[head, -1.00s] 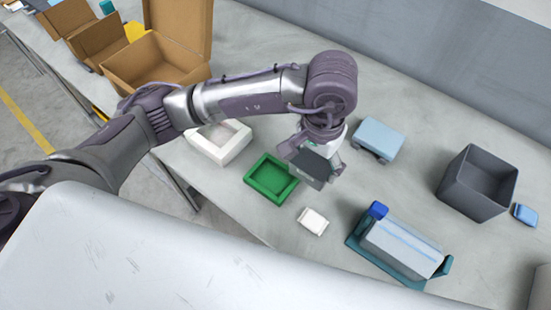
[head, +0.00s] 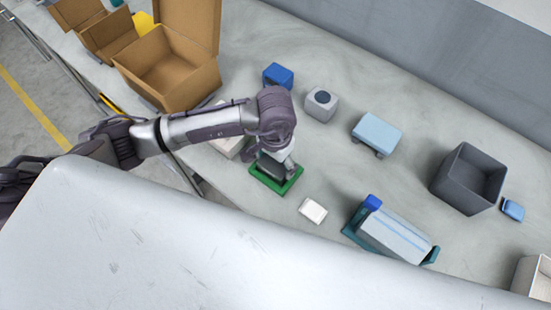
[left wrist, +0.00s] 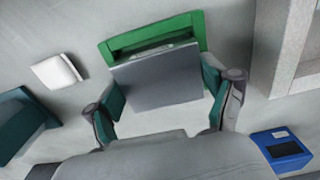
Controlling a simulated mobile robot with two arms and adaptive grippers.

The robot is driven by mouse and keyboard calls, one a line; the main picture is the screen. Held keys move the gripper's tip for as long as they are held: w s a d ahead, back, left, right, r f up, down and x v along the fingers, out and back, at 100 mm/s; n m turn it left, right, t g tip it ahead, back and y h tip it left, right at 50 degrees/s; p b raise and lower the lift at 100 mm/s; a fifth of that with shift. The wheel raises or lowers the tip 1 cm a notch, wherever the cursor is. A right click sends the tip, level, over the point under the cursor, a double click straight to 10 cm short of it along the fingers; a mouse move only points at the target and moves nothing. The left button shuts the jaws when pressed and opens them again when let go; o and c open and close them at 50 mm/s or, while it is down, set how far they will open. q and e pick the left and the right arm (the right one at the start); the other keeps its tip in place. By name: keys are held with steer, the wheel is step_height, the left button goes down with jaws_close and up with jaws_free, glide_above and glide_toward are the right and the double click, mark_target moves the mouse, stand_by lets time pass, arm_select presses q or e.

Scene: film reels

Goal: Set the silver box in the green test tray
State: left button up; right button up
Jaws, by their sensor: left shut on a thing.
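The silver box, which looks dark grey in the head view (head: 268,169), is held by my left gripper (head: 281,167). The left wrist view shows the box (left wrist: 160,78) as a flat grey face between the two fingers of the gripper (left wrist: 162,86). The green test tray (head: 287,188) is right under the box, and its green rim also shows past the box in the left wrist view (left wrist: 150,32). The box overlaps the tray's opening; whether it touches the tray floor I cannot tell. My right gripper is not in view.
A white tray (head: 229,149) stands left of the green tray, partly behind my arm. A small white box (head: 312,210) lies to its right. A dark bin (head: 458,184) is at right.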

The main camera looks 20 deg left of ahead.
mark_target(276, 163)
arm_select(q)
steer(key=shift+f+b, duration=0.2)
steer(key=shift+b, duration=0.1)
steer(key=o, duration=1.1)
steer(key=shift+r, duration=0.1)
steer(key=shift+c, duration=0.2)
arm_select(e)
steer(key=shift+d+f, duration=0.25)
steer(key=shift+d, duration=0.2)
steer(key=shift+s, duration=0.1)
arm_select(q)
steer(key=shift+r, duration=0.3)
step_height(276, 163, up, 12)
steer(key=b, duration=0.3)
steer(key=shift+f, duration=0.15)
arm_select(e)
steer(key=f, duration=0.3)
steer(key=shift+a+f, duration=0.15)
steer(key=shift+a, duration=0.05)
